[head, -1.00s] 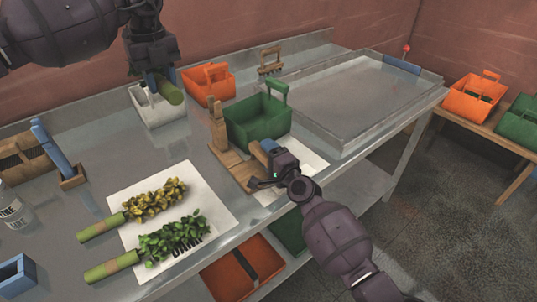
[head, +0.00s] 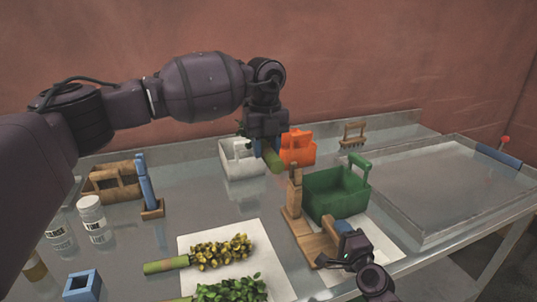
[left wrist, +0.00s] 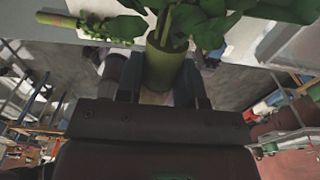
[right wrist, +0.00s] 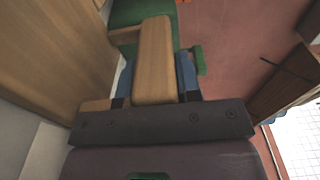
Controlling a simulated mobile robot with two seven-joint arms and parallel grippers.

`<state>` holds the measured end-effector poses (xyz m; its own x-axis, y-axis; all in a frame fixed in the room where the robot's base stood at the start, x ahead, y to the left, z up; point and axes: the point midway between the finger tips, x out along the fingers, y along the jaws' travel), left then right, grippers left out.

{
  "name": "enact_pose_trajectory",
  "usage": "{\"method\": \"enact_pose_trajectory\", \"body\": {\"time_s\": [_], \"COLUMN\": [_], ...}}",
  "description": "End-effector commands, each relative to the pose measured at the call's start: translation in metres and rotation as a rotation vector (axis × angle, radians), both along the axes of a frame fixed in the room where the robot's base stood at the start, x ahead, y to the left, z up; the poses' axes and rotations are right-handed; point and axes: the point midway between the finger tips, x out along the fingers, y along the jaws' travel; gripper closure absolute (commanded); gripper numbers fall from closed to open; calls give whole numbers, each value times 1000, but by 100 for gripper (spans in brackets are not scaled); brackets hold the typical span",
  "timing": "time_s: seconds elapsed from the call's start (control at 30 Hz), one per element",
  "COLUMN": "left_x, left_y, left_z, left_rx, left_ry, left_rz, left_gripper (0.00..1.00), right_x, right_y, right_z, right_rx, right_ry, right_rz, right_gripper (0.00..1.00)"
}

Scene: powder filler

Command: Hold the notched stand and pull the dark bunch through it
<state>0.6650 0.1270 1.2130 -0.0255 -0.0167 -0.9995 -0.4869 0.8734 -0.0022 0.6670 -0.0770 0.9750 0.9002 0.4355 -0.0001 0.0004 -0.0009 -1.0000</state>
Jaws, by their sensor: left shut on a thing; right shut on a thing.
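The notched wooden stand (head: 297,205) is upright at the right of the bench, with a tall post and a flat base. My right gripper (head: 343,233) is shut on a short wooden block of the stand; in the right wrist view the stand's wood (right wrist: 155,60) is between blue fingers. My left gripper (head: 266,143) is shut on the dark bunch's green wrapped stem (head: 272,160), raised behind and left of the post, apart from it. The left wrist view shows the stem (left wrist: 165,68) and its dark green leaves (left wrist: 205,20). The stand's notch is not clear to me.
A green carrier (head: 335,197) stands right behind the stand. White (head: 240,165) and orange (head: 298,148) carriers are at the back. Two other bunches, one yellow (head: 220,252) and one green (head: 228,290), lie on a white sheet (head: 262,237). A large metal tray (head: 440,235) is at right.

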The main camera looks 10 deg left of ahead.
Motion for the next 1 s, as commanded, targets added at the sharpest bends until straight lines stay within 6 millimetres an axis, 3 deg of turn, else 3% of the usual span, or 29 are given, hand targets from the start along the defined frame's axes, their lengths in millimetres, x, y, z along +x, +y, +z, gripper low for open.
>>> {"method": "enact_pose_trajectory", "body": {"time_s": [0.17, 0.4, 0.77, 1.0], "left_x": [19, 42, 67, 81], "left_y": [-31, -45, -46, -36], "left_z": [-18, -35, -53, -60], "left_rx": [4, 4, 4, 2], "left_ry": [-2, -10, -17, -21], "left_rz": [-45, -300, -721, -1000], "left_gripper": [90, 90, 90, 90], "right_x": [0, 0, 0, 0], "right_y": [0, 0, 0, 0], "right_z": [0, 0, 0, 0], "right_rx": [0, 0, 0, 0], "right_ry": [0, 0, 0, 0], "right_rz": [0, 0, 0, 1], "right_gripper": [100, 100, 100, 100]}}
